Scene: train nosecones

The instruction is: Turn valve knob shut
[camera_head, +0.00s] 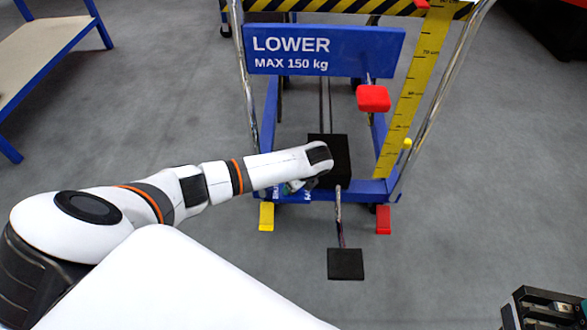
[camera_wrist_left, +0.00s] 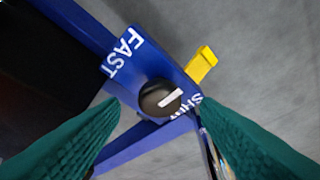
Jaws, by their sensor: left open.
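The valve knob (camera_wrist_left: 152,99) is round and black with a white bar on its right part. It sits on a blue plate (camera_wrist_left: 165,68) lettered "FAST" at upper left and partly hidden letters, apparently "SHUT", at lower right. The white bar tilts slightly up to the right, between the words. My left gripper (camera_wrist_left: 160,101) is open, its green fingers on either side of the knob with gaps showing. In the head view my left gripper (camera_head: 294,187) is mostly hidden by my wrist, and the knob is hidden. My right gripper (camera_head: 545,308) is partly cut off at bottom right.
A blue lift trolley has a "LOWER MAX 150 kg" sign (camera_head: 325,50), a red block (camera_head: 373,98), a black box (camera_head: 337,160) and a black pedal (camera_head: 345,264). Yellow (camera_head: 266,216) and red (camera_head: 383,219) feet stand below. A workbench (camera_head: 40,50) is at upper left.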

